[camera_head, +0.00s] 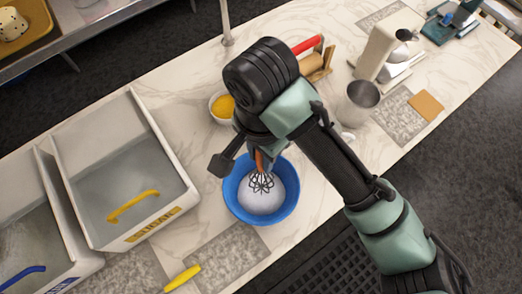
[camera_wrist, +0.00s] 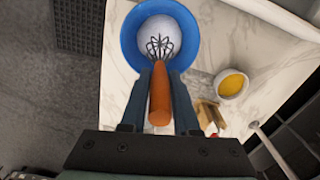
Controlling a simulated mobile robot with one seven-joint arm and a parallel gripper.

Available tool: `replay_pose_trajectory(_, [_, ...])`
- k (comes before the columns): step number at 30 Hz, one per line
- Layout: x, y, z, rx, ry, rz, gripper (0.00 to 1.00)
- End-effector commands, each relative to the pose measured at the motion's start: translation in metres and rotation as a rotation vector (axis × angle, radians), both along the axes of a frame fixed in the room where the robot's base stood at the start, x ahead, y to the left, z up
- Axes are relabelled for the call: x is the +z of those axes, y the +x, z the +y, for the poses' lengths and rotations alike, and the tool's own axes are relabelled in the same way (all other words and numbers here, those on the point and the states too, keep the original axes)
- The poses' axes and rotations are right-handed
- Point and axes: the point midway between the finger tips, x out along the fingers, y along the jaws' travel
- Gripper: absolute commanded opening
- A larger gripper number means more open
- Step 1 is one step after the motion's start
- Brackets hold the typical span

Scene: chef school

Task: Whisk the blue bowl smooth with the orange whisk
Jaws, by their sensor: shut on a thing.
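The blue bowl (camera_head: 233,205) stands on the marble counter with a smooth-looking white content (camera_head: 262,200) in it. It also shows at the top of the wrist view (camera_wrist: 127,42). The orange whisk (camera_wrist: 160,95) has an orange handle and dark wire loops (camera_head: 262,183). My gripper (camera_wrist: 160,78) is shut on the handle, with one finger on each side. The wire loops are over the inside of the bowl, at the white content. I cannot tell how deep they reach. In the head view my arm hides most of the handle and the gripper's fingers.
A small bowl of yellow content (camera_head: 222,106) stands behind the blue bowl. Left is a bin marked sugar (camera_head: 150,190) with a yellow scoop (camera_head: 133,206). A metal cup (camera_head: 360,98) and a mixer-like machine (camera_head: 385,45) stand to the right. A yellow-handled tool (camera_head: 183,279) lies in front.

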Motion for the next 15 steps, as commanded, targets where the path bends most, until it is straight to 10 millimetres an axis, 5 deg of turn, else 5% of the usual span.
replay_pose_trajectory(15, [-0.045, 0.000, 0.000, 0.000, 0.001, 0.001, 0.00])
